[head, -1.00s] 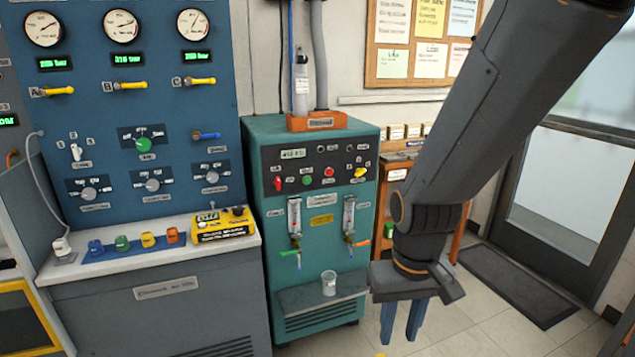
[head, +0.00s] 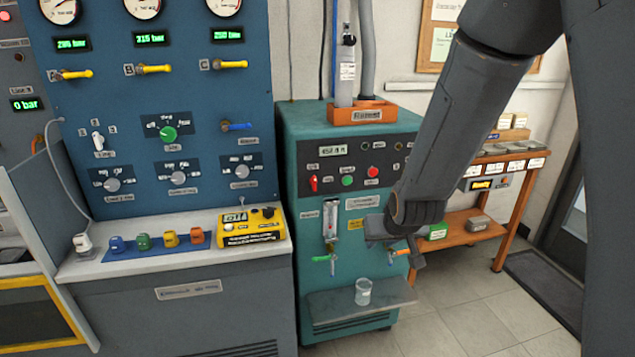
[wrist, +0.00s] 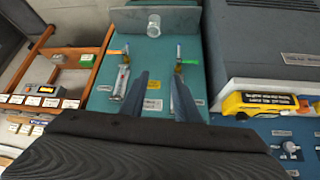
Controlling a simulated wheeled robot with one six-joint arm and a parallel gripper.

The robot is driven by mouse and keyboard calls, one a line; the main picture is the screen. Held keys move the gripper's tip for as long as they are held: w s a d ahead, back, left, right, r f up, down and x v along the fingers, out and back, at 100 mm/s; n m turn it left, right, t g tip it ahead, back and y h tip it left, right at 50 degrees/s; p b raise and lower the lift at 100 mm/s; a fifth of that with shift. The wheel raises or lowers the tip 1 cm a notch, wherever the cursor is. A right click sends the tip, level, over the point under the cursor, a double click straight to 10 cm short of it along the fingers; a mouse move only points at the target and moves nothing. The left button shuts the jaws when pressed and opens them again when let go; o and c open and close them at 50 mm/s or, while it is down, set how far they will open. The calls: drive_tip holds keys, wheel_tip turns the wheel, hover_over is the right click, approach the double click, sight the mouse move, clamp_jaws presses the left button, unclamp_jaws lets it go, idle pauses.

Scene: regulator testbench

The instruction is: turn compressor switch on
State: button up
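The teal compressor cabinet (head: 290,250) stands in the middle of the head view. Its dark control panel carries a red switch (head: 314,184) at the left, with a green button (head: 347,181) and a red button (head: 372,183) to its right. My gripper (head: 402,262) is in front of the cabinet's right side, lower than the switch and to its right, and my arm covers the panel's right end. In the wrist view, the two fingers of my gripper (wrist: 160,78) are apart with nothing between them, pointing across the cabinet front. My gripper body hides the switch there.
A glass beaker (head: 363,291) stands on the cabinet's front ledge (head: 335,306). A blue gauge panel (head: 215,100) with a grey bench and a yellow device (head: 250,228) is to the left. A wooden shelf (head: 515,190) is to the right. The floor in front is open.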

drive_tip(key=w+a+r+n+t+y+p, duration=0.15)
drive_tip(key=w+a+t, duration=0.35)
drive_tip(key=w+a, duration=0.55)
drive_tip(key=t+y+p, duration=0.1)
drive_tip(key=t+y, duration=0.2)
drive_tip(key=t, duration=0.2)
approach(315, 184)
drive_tip(key=w, duration=0.2)
drive_tip(key=shift+h, duration=0.25)
drive_tip(key=shift+a+p+x, duration=0.2)
drive_tip(key=shift+p+x, duration=0.3)
drive_tip(key=shift+x, duration=1.25)
drive_tip(key=shift+a+p+x, duration=0.2)
drive_tip(key=shift+p+x, duration=0.3)
drive_tip(key=shift+x, duration=1.25)
drive_tip(key=shift+s+r, duration=0.1)
drive_tip(key=shift+r, duration=0.05)
drive_tip(key=shift+c, duration=0.4)
clamp_jaws()
